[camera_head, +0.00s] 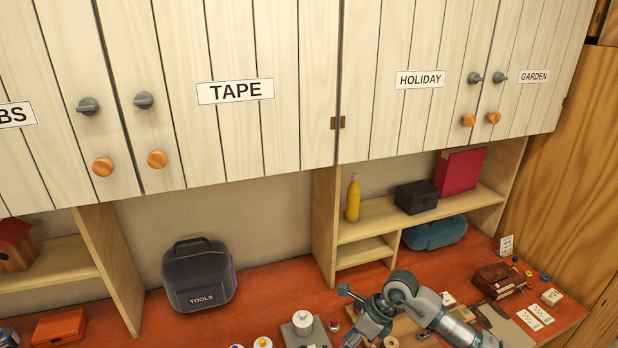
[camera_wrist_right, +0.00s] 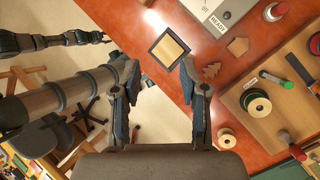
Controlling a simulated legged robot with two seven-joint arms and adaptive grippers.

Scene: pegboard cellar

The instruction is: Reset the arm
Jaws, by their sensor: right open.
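My right arm (camera_head: 452,326) reaches in from the lower right in the head view, over the red-brown worktop (camera_head: 265,282). Its gripper (camera_head: 347,315) points left, close to a grey device with a white round top (camera_head: 303,322). In the right wrist view the two fingers of this gripper (camera_wrist_right: 158,68) stand well apart with nothing between them. A dark-framed tan square (camera_wrist_right: 169,49) lies on the worktop beyond the fingertips.
White cabinets labelled TAPE (camera_head: 235,91), HOLIDAY (camera_head: 420,79) and GARDEN (camera_head: 534,76) hang above. A black TOOLS case (camera_head: 198,275) stands at the back. A shelf unit (camera_head: 325,225) is behind the gripper. Spools (camera_wrist_right: 257,105) sit on a wooden board (camera_wrist_right: 238,92).

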